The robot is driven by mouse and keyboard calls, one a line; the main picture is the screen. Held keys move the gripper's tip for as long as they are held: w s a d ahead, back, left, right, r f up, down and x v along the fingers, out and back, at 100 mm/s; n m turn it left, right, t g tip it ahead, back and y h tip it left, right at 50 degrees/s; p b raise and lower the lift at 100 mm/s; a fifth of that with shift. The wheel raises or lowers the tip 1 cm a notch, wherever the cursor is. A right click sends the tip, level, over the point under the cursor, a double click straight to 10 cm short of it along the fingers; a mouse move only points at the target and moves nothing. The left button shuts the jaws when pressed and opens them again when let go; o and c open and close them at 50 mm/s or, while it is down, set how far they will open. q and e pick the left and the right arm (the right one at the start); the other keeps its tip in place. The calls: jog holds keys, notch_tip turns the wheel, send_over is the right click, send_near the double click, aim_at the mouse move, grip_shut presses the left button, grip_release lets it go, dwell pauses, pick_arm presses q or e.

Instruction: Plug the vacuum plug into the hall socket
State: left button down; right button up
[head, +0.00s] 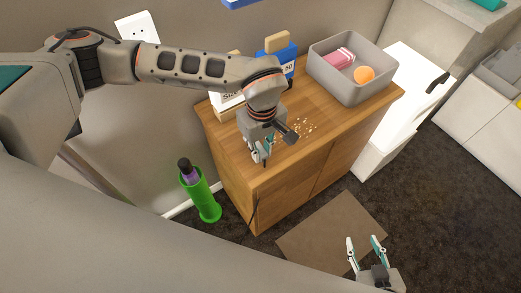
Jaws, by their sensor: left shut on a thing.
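The white hall socket (137,26) is on the grey wall at the upper left, partly hidden by my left arm. My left gripper (261,160) points down at the front edge of the wooden cabinet, well to the right of and below the socket. It is shut on a small dark thing, apparently the vacuum plug, mostly hidden between the fingers. A thin dark cord (253,214) hangs down the cabinet front below it. My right gripper (364,239) is open and empty, low over the brown mat.
The wooden cabinet (227,152) bears scattered crumbs (304,127), boxes at the back and a grey bin (345,88) with an orange ball (364,75) and a pink item (341,58). A green cylinder (207,204) stands left of it. A brown mat (325,230) lies in front.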

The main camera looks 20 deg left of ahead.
pick_arm(q)
notch_tip(320, 180, up, 10)
jog(key=shift+w+f+p, duration=0.1)
jog(key=shift+f+p, duration=0.15)
jog(key=shift+p, duration=0.5)
notch_tip(320, 180, up, 9)
send_over(262, 150)
jog(key=shift+r+p, duration=0.4)
jog(key=shift+p, duration=0.05)
